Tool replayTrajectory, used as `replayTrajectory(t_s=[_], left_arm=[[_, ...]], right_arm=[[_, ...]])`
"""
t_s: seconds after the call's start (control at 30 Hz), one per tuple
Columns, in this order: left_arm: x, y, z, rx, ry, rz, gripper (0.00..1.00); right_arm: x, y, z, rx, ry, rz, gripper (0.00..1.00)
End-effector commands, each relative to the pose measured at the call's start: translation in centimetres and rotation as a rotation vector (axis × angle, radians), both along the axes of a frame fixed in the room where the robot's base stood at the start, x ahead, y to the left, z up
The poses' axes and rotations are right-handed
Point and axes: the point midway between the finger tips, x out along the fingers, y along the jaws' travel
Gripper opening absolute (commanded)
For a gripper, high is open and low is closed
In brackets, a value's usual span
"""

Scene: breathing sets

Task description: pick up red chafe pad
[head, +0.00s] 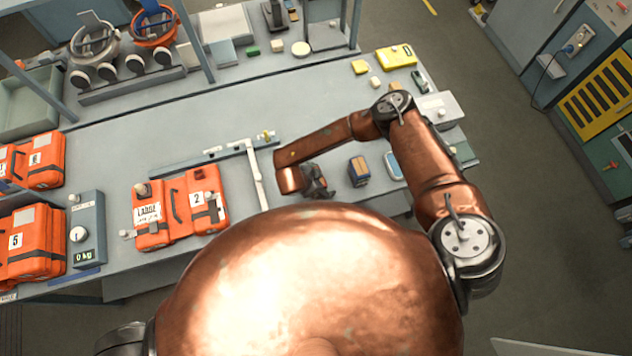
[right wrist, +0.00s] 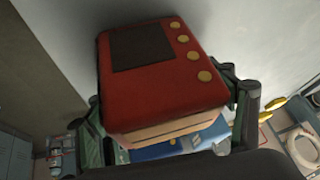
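In the right wrist view, the red chafe pad (right wrist: 160,75), a thick red block with a dark patch and yellow dots, fills the middle. It has a tan layer along its lower side. My right gripper (right wrist: 165,108) has one finger at each side of the pad, and both appear to touch it. In the head view, my right gripper (head: 316,183) is a small dark shape over the bench; the red pad cannot be made out there. My left gripper is not in view.
Orange cases (head: 180,209) lie to the left, beside a white bar (head: 256,178). The bench middle behind is clear. Shelf posts rise at the back.

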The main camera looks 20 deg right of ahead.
Motion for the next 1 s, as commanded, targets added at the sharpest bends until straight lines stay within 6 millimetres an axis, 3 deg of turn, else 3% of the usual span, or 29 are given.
replayTrajectory(t_s=[0.6,0.93,1.0], left_arm=[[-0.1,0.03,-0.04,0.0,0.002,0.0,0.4],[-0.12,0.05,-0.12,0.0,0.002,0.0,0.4],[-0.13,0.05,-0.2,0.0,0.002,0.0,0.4]], right_arm=[[-0.12,-0.16,-0.14,0.0,0.002,-0.001,0.32],[-0.08,-0.18,0.19,0.0,0.002,-0.001,0.32],[-0.04,-0.14,0.69,0.0,0.001,-0.001,0.19]])
